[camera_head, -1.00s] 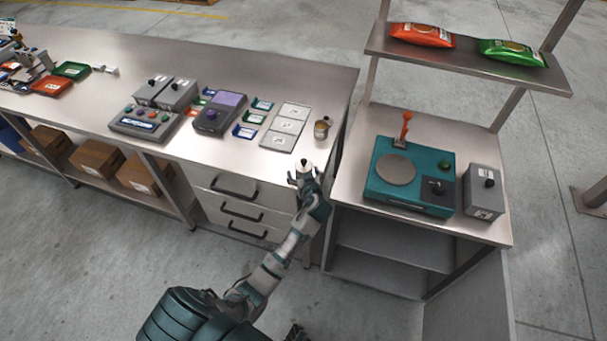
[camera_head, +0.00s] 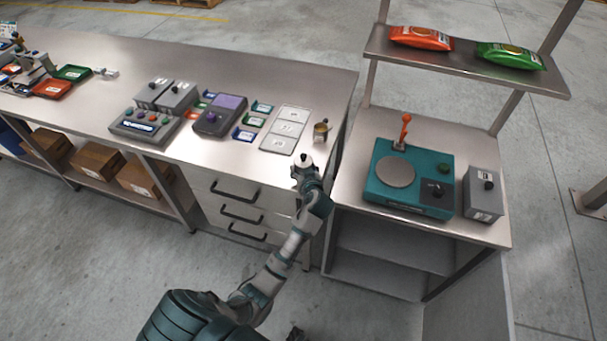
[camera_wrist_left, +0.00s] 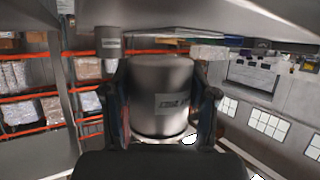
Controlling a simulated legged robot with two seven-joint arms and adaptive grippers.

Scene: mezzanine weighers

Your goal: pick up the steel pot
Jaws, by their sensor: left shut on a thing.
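The steel pot (camera_head: 304,159) is a small grey metal vessel with a dark top, at the front right edge of the long bench. I cannot tell whether the pot touches the bench top.
A metal cup (camera_head: 321,131) stands just behind the pot. A gap separates the long bench (camera_head: 255,170) from the right table, which bears a teal weigher (camera_head: 408,178) and a grey box (camera_head: 483,194).

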